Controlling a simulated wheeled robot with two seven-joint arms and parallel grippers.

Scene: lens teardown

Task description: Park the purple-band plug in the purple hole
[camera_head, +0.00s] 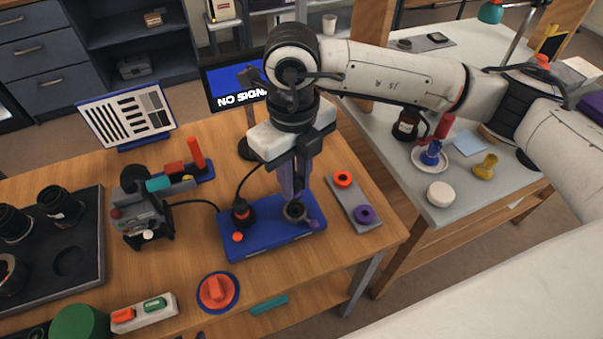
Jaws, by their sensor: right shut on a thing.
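My right gripper (295,202) comes down from above over the right half of a blue base (270,244). It is shut on what seems to be the purple-band plug, mostly hidden by the fingers. A dark grey ring (295,212) shows at the fingertips; I cannot tell whether it touches the base. A small purple piece (313,225) is just right of it. The purple hole (364,214), a purple ring, is at the near end of a grey plate (352,198), right of my gripper. My left gripper is not in view.
An orange ring (343,179) is at the plate's far end. A black plug with an orange band (241,213) and a cable stands on the base's left. A monitor (232,84) stands behind. A red knob (217,291) is in front, and a grey device (140,212) is left.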

